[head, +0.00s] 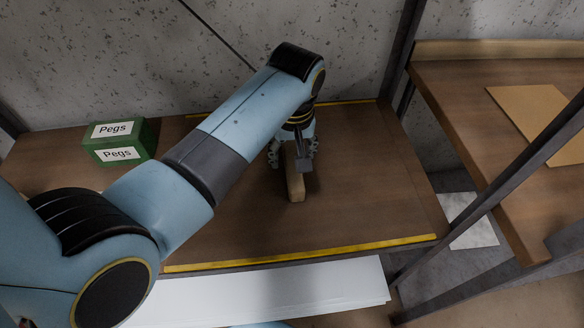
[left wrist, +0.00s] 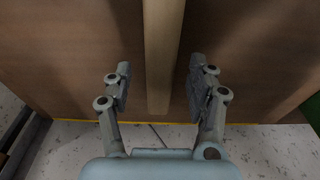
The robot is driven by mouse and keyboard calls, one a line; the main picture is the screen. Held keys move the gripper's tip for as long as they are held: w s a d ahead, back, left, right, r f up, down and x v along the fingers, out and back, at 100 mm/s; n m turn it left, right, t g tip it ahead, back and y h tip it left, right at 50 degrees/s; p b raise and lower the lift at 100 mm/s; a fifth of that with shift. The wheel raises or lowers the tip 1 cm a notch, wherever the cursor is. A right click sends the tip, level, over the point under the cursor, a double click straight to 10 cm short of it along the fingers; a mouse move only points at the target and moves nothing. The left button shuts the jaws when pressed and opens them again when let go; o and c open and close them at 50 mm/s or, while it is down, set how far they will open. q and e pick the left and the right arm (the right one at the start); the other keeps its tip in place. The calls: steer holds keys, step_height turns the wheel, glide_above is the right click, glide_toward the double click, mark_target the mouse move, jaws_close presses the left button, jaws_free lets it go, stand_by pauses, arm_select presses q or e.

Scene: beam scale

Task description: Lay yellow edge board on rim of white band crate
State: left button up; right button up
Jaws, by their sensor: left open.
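A brown surface with yellow edges (head: 360,190) spans the middle of the head view, with yellow strips along its front and back. I cannot tell whether it is a loose board or the shelf top. A tan wooden bar (head: 295,187) lies on it, running front to back. My left gripper (head: 292,158) is over the bar's far part. In the left wrist view, the left gripper (left wrist: 160,85) is open, with one finger on each side of the tan bar (left wrist: 162,45) and gaps between. I cannot make out a white band crate. My right gripper is out of view.
A green box labelled Pegs (head: 120,142) stands at the left. A long white panel (head: 270,292) lies below the front edge. Dark metal posts (head: 403,50) rise at the right, before another wooden bench (head: 450,85). The brown surface right of the bar is clear.

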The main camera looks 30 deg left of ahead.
arm_select(q)
step_height(320, 180, down, 2)
steer(key=shift+w+a, duration=0.1)
steer(key=shift+a, duration=0.05)
steer(key=shift+c, duration=0.4)
jaws_close()
steer(key=shift+w+r, duration=0.1)
